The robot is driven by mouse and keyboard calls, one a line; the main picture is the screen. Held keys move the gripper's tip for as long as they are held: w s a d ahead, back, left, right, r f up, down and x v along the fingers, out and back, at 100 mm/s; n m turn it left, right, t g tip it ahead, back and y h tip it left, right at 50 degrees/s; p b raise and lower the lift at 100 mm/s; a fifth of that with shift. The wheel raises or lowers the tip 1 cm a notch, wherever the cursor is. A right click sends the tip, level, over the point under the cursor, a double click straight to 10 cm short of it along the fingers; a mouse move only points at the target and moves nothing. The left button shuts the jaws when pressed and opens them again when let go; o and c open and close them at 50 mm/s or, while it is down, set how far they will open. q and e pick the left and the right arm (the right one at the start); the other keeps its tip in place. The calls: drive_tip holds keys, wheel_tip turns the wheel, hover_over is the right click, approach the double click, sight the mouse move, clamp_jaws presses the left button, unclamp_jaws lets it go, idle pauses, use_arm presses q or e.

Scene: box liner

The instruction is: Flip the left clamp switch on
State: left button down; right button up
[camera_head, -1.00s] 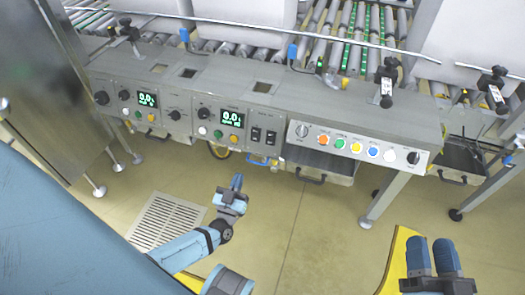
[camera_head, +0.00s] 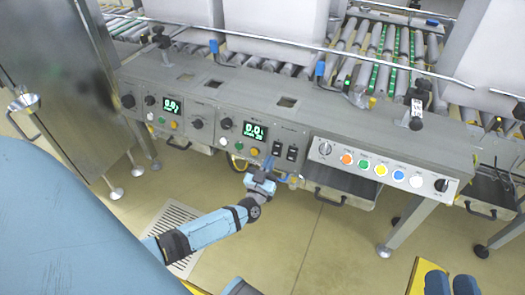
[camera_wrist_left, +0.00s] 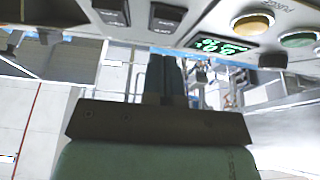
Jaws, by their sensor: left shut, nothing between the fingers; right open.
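Two black rocker switches sit side by side on the grey control panel. The left switch (camera_head: 277,148) is nearer the green display, and the other switch (camera_head: 292,153) is just right of it. In the left wrist view the panel looks inverted, with the left switch (camera_wrist_left: 167,17) on the right and its neighbour (camera_wrist_left: 110,12) on the left. My left gripper (camera_head: 269,163) is shut and empty just below the left switch; its fingers (camera_wrist_left: 165,72) point up toward the switches, apparently without touching.
A green display (camera_head: 254,131) and round buttons lie left of the switches. A panel of coloured buttons (camera_head: 380,170) and a drawer handle (camera_head: 328,197) lie to the right. Roller conveyors (camera_head: 395,60) run behind.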

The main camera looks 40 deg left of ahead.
sight(276, 152)
use_arm(q)
drive_tip(key=shift+w+a+f+b, duration=0.15)
drive_tip(key=shift+w+f+b, duration=0.2)
drive_tip(key=shift+w, duration=0.3)
drive_tip(key=shift+w+a+f+b, duration=0.1)
drive_tip(key=shift+w+a+f, duration=0.05)
drive_tip(key=shift+w+f, duration=0.4)
use_arm(e)
drive_tip(key=shift+w+a+f+g, duration=0.1)
drive_tip(key=shift+f+g, duration=0.3)
drive_tip(key=shift+f, duration=0.85)
drive_tip(key=shift+f, duration=0.1)
